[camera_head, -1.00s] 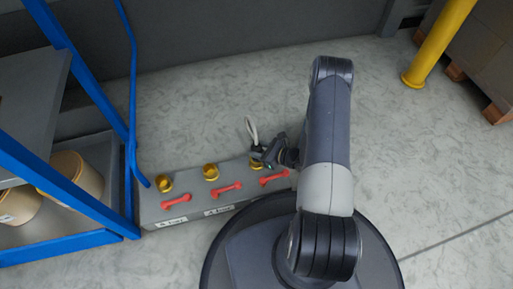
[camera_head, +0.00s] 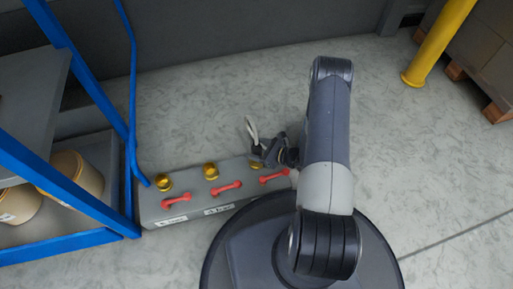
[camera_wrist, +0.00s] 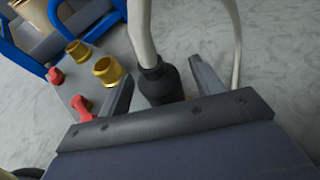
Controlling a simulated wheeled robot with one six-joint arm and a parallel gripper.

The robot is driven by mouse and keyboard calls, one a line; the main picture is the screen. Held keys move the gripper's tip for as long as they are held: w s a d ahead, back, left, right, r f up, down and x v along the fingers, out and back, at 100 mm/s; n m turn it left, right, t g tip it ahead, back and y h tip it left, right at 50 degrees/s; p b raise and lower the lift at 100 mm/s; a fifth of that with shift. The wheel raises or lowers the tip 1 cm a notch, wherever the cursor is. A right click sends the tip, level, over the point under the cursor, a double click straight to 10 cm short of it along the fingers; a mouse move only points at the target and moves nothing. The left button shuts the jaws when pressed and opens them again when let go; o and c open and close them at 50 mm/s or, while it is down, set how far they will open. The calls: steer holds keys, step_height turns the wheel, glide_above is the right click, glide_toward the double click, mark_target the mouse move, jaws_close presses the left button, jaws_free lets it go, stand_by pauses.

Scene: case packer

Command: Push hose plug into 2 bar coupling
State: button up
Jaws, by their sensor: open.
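The hose plug (camera_wrist: 160,82) is a black sleeve on a pale hose (camera_wrist: 143,25). It stands between the two spread fingers of my gripper (camera_wrist: 163,70), with a gap visible beside it. In the head view my gripper (camera_head: 268,152) is at the right-hand brass coupling (camera_head: 255,165), which it partly covers. The plug's lower end is hidden, so I cannot tell how deep it sits. Two other brass couplings, the left one (camera_head: 164,183) and the middle one (camera_head: 210,172), are empty. The labels are too small to read surely, and none is visible for the right coupling.
The couplings sit on a grey block (camera_head: 150,211) with a red lever (camera_head: 273,175) by each. A blue-framed rack (camera_head: 95,208) with tan drums stands close on the left. A yellow post (camera_head: 437,45) and pallet are at upper right. Floor behind the block is clear.

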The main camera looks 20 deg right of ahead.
steer(key=p+v, duration=0.4)
steer(key=v, duration=0.6)
steer(key=shift+s+d, duration=0.3)
steer(key=b+x, duration=0.4)
steer(key=x, duration=0.7)
steer(key=shift+r, duration=0.45)
steer(key=shift+s+d, duration=0.1)
